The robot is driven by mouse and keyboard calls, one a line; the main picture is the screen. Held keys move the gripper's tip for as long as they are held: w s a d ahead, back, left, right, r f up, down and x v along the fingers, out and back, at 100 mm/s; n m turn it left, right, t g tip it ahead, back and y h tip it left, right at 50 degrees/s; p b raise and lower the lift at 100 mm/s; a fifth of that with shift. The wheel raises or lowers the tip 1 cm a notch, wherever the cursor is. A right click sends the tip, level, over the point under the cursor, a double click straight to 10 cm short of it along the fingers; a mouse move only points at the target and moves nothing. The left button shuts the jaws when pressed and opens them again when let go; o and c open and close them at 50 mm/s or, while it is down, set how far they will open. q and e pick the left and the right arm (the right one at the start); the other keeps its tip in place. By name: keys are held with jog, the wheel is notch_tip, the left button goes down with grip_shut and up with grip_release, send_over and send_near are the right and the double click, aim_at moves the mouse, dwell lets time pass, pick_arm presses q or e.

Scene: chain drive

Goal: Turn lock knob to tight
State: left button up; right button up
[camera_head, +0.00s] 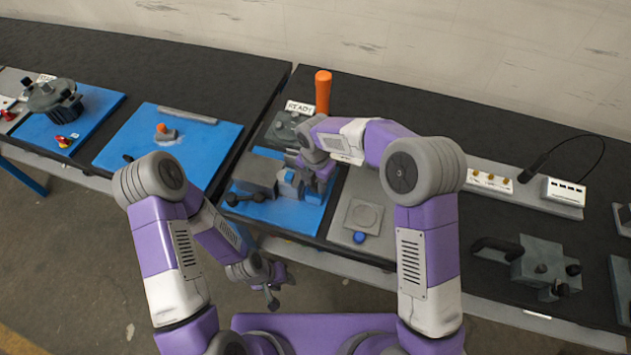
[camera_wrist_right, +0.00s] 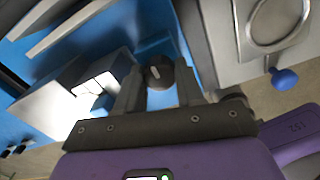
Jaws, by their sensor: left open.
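In the right wrist view, the dark round lock knob (camera_wrist_right: 158,75) with a pale mark on its face sits between the two fingers of my right gripper (camera_wrist_right: 160,80). The fingers fit close on both sides of it and appear shut on it. In the head view, my right gripper (camera_head: 312,182) is over the right part of the blue-based fixture (camera_head: 290,216), and its hand hides the knob there. My left gripper (camera_head: 268,284) is open and empty, low in front of the bench edge, away from the fixture.
An orange upright handle (camera_head: 323,92) and a READY sign (camera_head: 300,107) stand behind the fixture. A grey plate with a blue knob (camera_head: 360,237) lies to its right. Blue boards with parts (camera_head: 168,150) lie to the left. A grey block with a handle (camera_head: 545,265) is at far right.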

jog(key=c, duration=0.5)
